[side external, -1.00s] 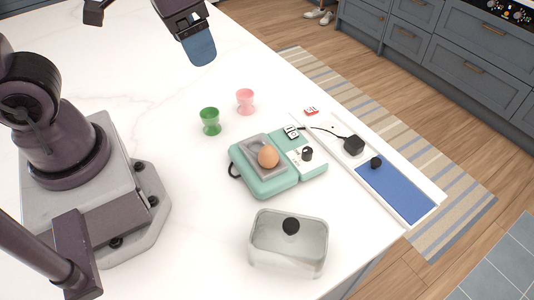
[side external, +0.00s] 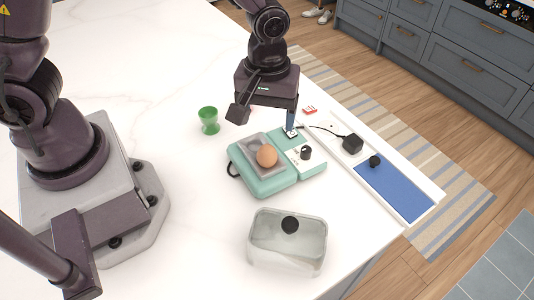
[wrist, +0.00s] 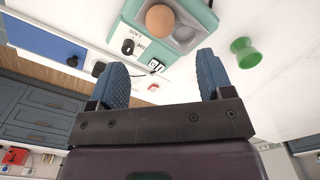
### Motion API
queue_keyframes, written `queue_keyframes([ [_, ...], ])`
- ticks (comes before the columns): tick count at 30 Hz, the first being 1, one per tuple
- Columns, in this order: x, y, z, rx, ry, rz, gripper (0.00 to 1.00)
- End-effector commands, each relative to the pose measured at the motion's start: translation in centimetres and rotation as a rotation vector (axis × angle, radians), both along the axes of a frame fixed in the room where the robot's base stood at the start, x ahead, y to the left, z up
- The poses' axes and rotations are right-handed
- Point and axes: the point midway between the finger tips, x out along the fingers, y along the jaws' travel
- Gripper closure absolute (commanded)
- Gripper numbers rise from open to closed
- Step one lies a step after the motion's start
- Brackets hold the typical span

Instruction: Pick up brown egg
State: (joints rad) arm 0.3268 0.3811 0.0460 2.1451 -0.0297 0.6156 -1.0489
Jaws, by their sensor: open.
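The brown egg (side external: 267,155) rests in a grey tray (side external: 250,145) on top of a teal appliance (side external: 262,187). In the wrist view the egg (wrist: 160,19) is at the top centre, beyond my fingertips, beside an empty grey hollow. My gripper (side external: 290,120) is over the back right part of the appliance, behind and to the right of the egg. The wrist view shows my gripper's (wrist: 160,60) two blue fingers spread wide with nothing between them. My gripper is apart from the egg.
A green egg cup (side external: 208,120) stands left of my arm. A translucent lidded box (side external: 288,245) with a black knob stands in front of the appliance. A white tray (side external: 433,192) with a blue panel lies right, along the counter edge. A black cabled block (side external: 353,144) is there.

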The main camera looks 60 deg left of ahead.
Motion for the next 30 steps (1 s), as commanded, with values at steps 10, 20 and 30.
queue_keyframes([
  [10,-0.1,0.0,-4.3,0.001,0.002,-0.002,0.27],
  [20,-0.1,0.0,-8.7,0.001,0.003,-0.004,0.27],
  [30,0.0,0.0,-9.4,0.0,-0.001,-0.003,0.27],
])
